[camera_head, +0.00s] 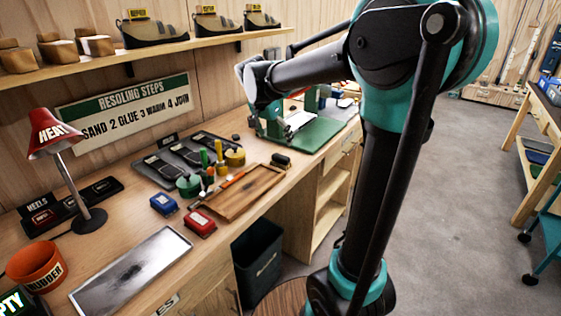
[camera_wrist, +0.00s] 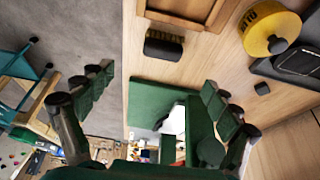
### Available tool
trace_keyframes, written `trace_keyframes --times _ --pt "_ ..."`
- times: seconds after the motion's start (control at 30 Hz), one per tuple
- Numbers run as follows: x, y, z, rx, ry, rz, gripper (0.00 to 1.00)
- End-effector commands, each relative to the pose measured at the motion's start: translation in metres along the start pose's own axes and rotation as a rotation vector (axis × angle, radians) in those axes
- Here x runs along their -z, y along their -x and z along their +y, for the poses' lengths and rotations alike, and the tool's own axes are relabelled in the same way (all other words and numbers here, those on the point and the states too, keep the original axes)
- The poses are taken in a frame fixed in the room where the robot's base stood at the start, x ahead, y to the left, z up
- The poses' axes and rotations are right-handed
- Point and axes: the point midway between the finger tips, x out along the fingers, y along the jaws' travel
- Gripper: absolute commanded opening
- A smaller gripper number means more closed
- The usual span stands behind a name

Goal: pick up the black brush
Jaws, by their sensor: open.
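The black brush (camera_wrist: 163,45) lies on the wooden bench, with a dark back and a strip of tan bristles showing in the wrist view. In the head view the brush (camera_head: 281,160) is a small dark block just past the far end of the wooden tray. My gripper (camera_wrist: 158,82) is open, its two dark green padded fingers spread wide with nothing held between them. The brush appears beyond the fingertips, toward the top of the wrist view, apart from them. In the head view my fingers are hard to make out beside the green fixture.
The wooden tray (camera_head: 243,193) and a yellow round container (camera_wrist: 270,30) are near the brush. A green-based fixture (camera_head: 318,135) stands farther along the bench. Red (camera_head: 200,222) and blue (camera_head: 163,204) boxes sit before the tray. The bench edge drops to the floor.

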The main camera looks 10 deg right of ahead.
Motion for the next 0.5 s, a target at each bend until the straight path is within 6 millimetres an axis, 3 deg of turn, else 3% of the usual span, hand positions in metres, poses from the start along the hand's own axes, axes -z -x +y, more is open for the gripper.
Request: trace_keyframes --times 0.2,0.5 --pt "0.0 -0.042 0.0 0.0 -0.001 -0.001 0.9" --pt "0.0 -0.066 -0.001 0.0 -0.001 -0.001 0.9"
